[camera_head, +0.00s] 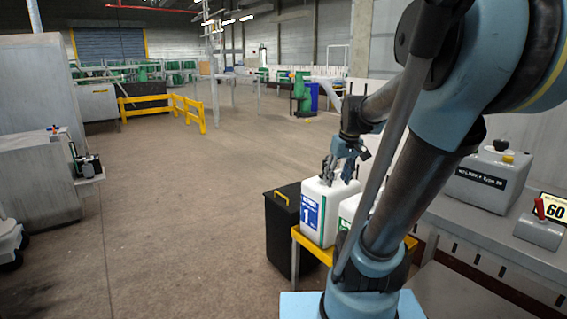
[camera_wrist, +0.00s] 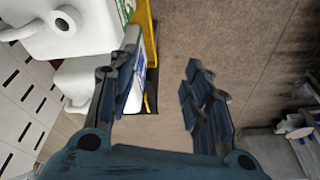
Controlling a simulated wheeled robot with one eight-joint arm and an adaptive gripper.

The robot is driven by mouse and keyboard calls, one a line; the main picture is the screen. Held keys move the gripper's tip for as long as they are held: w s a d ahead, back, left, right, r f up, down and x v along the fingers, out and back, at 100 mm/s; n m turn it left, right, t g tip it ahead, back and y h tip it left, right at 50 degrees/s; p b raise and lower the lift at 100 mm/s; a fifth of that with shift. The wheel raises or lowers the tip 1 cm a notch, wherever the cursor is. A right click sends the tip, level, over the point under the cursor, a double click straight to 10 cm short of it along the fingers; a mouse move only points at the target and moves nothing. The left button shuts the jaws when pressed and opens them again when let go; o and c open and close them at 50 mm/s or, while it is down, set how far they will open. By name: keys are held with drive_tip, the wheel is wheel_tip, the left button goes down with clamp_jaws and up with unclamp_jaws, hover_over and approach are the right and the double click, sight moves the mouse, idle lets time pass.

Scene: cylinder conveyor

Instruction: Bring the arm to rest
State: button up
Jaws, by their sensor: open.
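My arm extends from the lower right of the head view, with my gripper (camera_head: 340,172) hanging near the top of a white canister (camera_head: 314,222) with a blue label marked 1. In the wrist view my gripper (camera_wrist: 163,66) has its fingers spread, with bare floor between them and nothing held. Two white canisters, one at the top left (camera_wrist: 75,35) and one below it (camera_wrist: 80,76), show beside the left finger there. That finger partly covers the lower one. In the head view a second white canister (camera_head: 349,208) is partly hidden behind my arm.
The canisters stand on a yellow-edged stand (camera_head: 308,244). A black bin (camera_head: 281,228) with a yellow handle is to its left. A grey machine (camera_head: 490,181) and conveyor side are at the right. Yellow barriers (camera_head: 187,110) stand farther back. The floor (camera_head: 160,210) at centre left is clear.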

drive_tip(key=s+f+m, duration=0.1)
drive_tip(key=s+f, duration=0.4)
drive_tip(key=s, duration=0.3)
drive_tip(key=s+f+m+h, duration=0.1)
drive_tip(key=s+f+m, duration=0.1)
drive_tip(key=s+f, duration=0.4)
drive_tip(key=shift+s+d+g, duration=0.3)
drive_tip(key=shift+s+d, duration=0.05)
drive_tip(key=shift+s, duration=0.75)
drive_tip(key=shift+f, duration=0.1)
